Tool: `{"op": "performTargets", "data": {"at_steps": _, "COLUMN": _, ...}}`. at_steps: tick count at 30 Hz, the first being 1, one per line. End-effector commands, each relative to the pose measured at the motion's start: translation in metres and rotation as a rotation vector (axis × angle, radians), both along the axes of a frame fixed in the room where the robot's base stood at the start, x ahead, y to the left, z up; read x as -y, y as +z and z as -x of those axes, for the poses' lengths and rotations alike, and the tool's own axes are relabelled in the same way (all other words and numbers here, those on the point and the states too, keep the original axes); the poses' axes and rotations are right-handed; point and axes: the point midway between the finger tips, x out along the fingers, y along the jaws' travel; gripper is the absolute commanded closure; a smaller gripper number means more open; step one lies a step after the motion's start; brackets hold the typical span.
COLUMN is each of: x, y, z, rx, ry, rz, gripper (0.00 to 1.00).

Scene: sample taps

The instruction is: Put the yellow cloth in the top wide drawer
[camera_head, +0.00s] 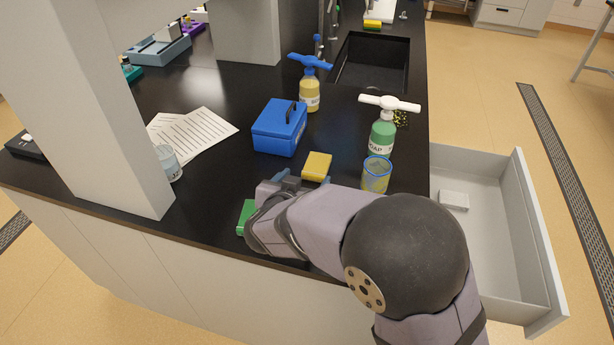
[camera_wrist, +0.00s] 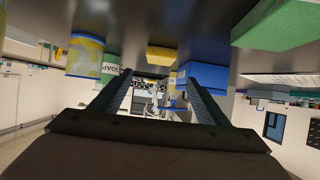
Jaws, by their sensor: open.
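The yellow cloth (camera_head: 317,166), a small folded block, lies on the black counter in front of the blue box. It also shows in the wrist view (camera_wrist: 161,57), beyond my fingers and above the gap between them. My gripper (camera_head: 304,179) is low over the counter, just on the near side of the cloth. In the wrist view its two fingers (camera_wrist: 157,92) are apart with nothing between them. A wide drawer (camera_head: 495,235) just under the counter top at the right is pulled out. It holds a small white block (camera_head: 454,201); my arm hides part of its near side.
A green block (camera_head: 246,216) lies left of my gripper. A blue-rimmed cup (camera_head: 376,176) and green soap bottle (camera_head: 382,137) stand right of the cloth. The blue box (camera_head: 280,127), yellow bottle (camera_head: 309,92) and sink (camera_head: 372,62) are behind. A grey pillar (camera_head: 90,110) rises at left.

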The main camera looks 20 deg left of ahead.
Motion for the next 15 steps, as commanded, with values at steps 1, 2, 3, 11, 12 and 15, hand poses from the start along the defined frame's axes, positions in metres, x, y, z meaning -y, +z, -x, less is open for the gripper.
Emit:
{"op": "performTargets", "data": {"at_steps": 1, "x": 0.0000, "y": 0.0005, "z": 0.0010, "rx": 0.000, "ry": 0.000, "rz": 0.000, "gripper": 0.31}}
{"op": "performTargets", "data": {"at_steps": 2, "x": 0.0001, "y": 0.0006, "z": 0.0012, "rx": 0.000, "ry": 0.000, "rz": 0.000, "gripper": 0.27}}
{"op": "performTargets", "data": {"at_steps": 3, "x": 0.0002, "y": 0.0006, "z": 0.0013, "rx": 0.000, "ry": 0.000, "rz": 0.000, "gripper": 0.27}}
{"op": "performTargets", "data": {"at_steps": 11, "x": 0.0001, "y": 0.0004, "z": 0.0009, "rx": 0.000, "ry": 0.000, "rz": 0.000, "gripper": 0.27}}
{"op": "performTargets", "data": {"at_steps": 12, "x": 0.0001, "y": 0.0004, "z": 0.0009, "rx": 0.000, "ry": 0.000, "rz": 0.000, "gripper": 0.27}}
{"op": "performTargets", "data": {"at_steps": 15, "x": 0.0004, "y": -0.0020, "z": -0.0029, "rx": 0.000, "ry": -0.002, "rz": 0.001, "gripper": 0.27}}
